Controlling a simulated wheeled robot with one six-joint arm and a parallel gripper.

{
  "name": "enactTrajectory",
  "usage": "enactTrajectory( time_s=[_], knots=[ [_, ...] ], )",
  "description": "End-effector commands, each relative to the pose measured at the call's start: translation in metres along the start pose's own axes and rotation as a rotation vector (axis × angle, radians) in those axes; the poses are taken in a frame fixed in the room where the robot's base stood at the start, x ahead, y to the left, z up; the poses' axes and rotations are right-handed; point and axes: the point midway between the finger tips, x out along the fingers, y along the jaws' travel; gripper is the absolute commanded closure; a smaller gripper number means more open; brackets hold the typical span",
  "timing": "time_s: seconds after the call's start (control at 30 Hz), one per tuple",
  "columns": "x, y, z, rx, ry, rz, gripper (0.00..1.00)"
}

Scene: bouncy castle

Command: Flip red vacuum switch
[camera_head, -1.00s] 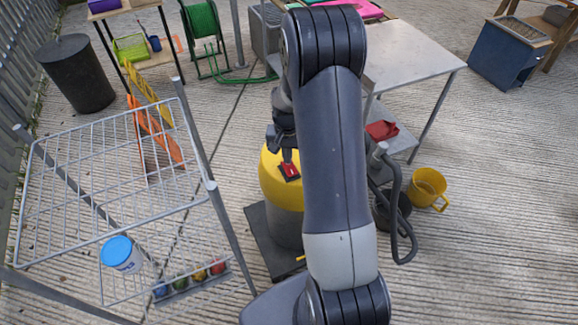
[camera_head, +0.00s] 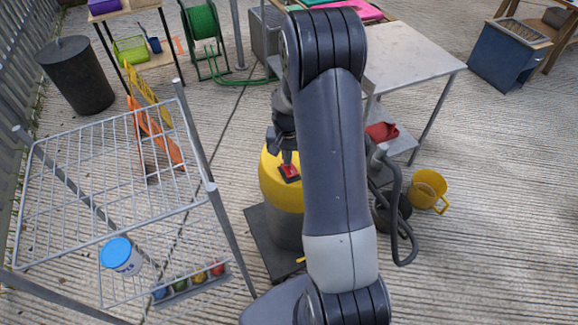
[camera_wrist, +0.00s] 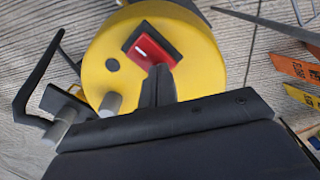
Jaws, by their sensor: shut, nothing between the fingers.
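The red switch (camera_head: 289,171) sits in a dark plate on the yellow top of the vacuum (camera_head: 270,190), which stands on a dark base left of my arm. In the wrist view the switch (camera_wrist: 152,50) is a red rocker with a white mark, on the round yellow lid (camera_wrist: 205,55). My gripper (camera_wrist: 160,72) is shut and empty, its fingertips at the lower edge of the red rocker; they seem to touch it, but I cannot be sure. In the head view my gripper (camera_head: 286,160) is just above the switch, partly hidden by my arm.
A wire rack (camera_head: 110,185) with a blue-lidded tub (camera_head: 119,255) stands at the left. A grey table (camera_head: 410,60) holding a red item (camera_head: 381,132) below stands behind right. A yellow bucket (camera_head: 428,189) and the dark hose (camera_head: 399,215) are right of my arm. Concrete is open at far right.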

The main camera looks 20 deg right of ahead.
Motion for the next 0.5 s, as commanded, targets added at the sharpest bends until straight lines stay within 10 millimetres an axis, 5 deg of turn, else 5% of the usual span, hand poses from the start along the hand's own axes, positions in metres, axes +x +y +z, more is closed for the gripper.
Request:
enactTrajectory(
  time_s=[0.5],
  knots=[
    [-0.046,0.0,-0.001,0.0,0.003,-0.001,1.0]
  ],
)
